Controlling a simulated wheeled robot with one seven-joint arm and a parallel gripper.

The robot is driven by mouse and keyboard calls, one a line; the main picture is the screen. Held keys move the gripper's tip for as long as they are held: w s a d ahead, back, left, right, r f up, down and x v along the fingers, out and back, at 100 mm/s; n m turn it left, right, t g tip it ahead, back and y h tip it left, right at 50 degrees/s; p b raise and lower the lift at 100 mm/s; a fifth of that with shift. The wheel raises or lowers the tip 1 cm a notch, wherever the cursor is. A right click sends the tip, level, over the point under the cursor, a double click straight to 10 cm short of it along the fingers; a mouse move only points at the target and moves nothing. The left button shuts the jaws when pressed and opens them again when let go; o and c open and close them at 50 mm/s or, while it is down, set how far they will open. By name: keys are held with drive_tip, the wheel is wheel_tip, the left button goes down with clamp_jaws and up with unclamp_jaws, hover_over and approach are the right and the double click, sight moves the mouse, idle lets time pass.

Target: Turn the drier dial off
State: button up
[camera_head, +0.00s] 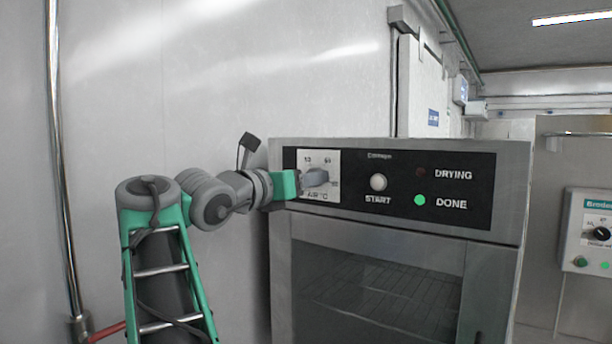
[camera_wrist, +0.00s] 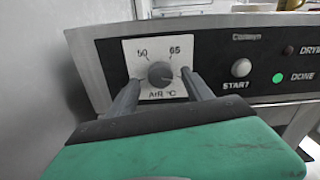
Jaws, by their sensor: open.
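The drier (camera_head: 400,240) is a grey metal oven-like box with a black control panel. Its dial is a dark round knob (camera_wrist: 160,73) on a white plate marked 50, 65 and "AIR °C". My gripper (camera_wrist: 160,77) is open, with one finger on each side of the dial. I cannot tell whether the fingers touch it. In the head view my gripper (camera_head: 314,179) reaches the white dial plate (camera_head: 318,158) from the left and hides most of the knob. The knob's exact pointing direction is not clear.
Right of the dial are a white START button (camera_head: 378,182), a dark DRYING lamp (camera_head: 421,172) and a green lit DONE lamp (camera_head: 420,200). A wall stands close on the left. Another control box (camera_head: 588,232) hangs at the far right.

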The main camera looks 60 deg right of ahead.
drive_tip(key=shift+s+d, duration=0.15)
drive_tip(key=shift+d, duration=0.5)
drive_tip(key=shift+c, duration=0.5)
clamp_jaws()
